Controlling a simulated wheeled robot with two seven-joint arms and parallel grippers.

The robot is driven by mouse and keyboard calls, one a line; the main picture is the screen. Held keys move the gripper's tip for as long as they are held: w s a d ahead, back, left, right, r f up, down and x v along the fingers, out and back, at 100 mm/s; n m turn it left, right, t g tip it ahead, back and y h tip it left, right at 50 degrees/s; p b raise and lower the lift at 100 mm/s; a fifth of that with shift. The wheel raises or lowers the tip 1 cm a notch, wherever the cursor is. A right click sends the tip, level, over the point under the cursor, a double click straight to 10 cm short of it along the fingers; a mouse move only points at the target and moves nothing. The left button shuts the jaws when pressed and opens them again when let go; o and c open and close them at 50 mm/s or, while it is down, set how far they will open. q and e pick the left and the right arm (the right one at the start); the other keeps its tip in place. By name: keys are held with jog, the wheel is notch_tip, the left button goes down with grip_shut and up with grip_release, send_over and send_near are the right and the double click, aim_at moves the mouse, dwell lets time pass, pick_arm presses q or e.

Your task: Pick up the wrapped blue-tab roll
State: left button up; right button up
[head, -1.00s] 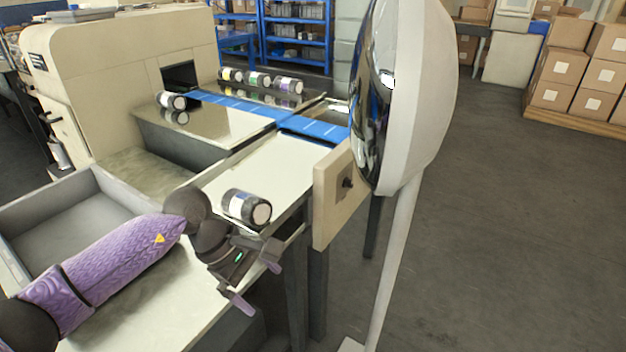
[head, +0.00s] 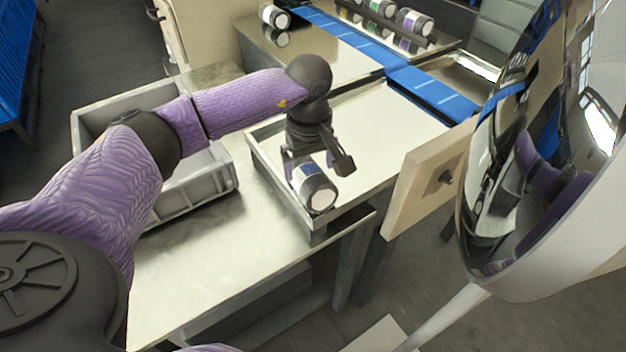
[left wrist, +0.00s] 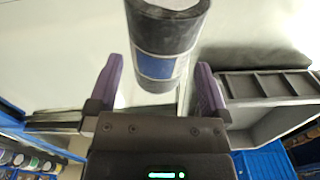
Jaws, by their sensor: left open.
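The wrapped roll (head: 315,188) is dark with a white label and a blue tab; it lies near the front end of the pale chute tray (head: 385,125). Its round white end faces the front. In the left wrist view the roll (left wrist: 168,30) shows its blue tab close to my gripper. My left gripper (head: 318,164) is open at the roll, one finger toward each side. In the left wrist view its purple fingers (left wrist: 160,68) stand apart with the roll's near end between or just beyond them; contact cannot be told. My right gripper is out of view.
A grey crate (head: 215,185) stands left on the metal table (head: 215,265). A large convex mirror (head: 535,170) and a beige panel (head: 425,178) stand right of the chute. Another roll (head: 274,17) and several more (head: 413,23) lie farther back by the blue belt (head: 430,92).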

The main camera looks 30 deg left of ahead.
aim_at(310, 170)
pick_arm(q)
notch_tip(310, 170, down, 4)
jog(key=shift+s+d+f+b, duration=0.1)
jog(key=shift+s+f+b, duration=0.05)
jog(key=shift+b, duration=0.55)
jog(key=shift+r, duration=0.2)
jog(key=c, duration=1.3)
